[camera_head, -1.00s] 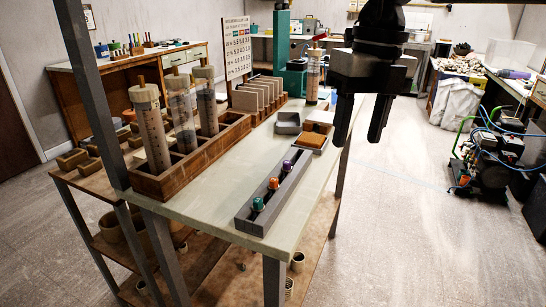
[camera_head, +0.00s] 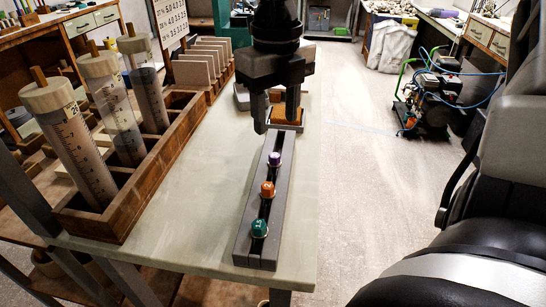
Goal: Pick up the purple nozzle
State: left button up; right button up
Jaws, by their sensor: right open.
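The purple nozzle (camera_head: 274,158) stands in a long grey slotted holder (camera_head: 245,232) on the table, at the far end of a row. An orange nozzle (camera_head: 267,189) and a teal nozzle (camera_head: 259,227) stand nearer in the same holder. My right gripper (camera_head: 276,128) points down above the far end of the holder, just beyond the purple nozzle in the picture. Its two fingers are apart with nothing seen between them. Its height above the holder is hard to tell. My left gripper is not in view.
A wooden rack (camera_head: 128,205) with several capped cylinders (camera_head: 78,150) stands left of the holder. A wooden slotted stand with upright tiles (camera_head: 207,62) is behind it. A tray with an orange-brown block (camera_head: 287,114) lies behind the fingers. The tabletop (camera_head: 195,215) between rack and holder is bare.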

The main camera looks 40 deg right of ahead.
aim_at(275, 156)
jog(key=f, duration=0.7)
jog(key=shift+s+a+f, duration=0.1)
jog(key=shift+s+a, duration=0.15)
jog(key=shift+a, duration=0.1)
grip_shut()
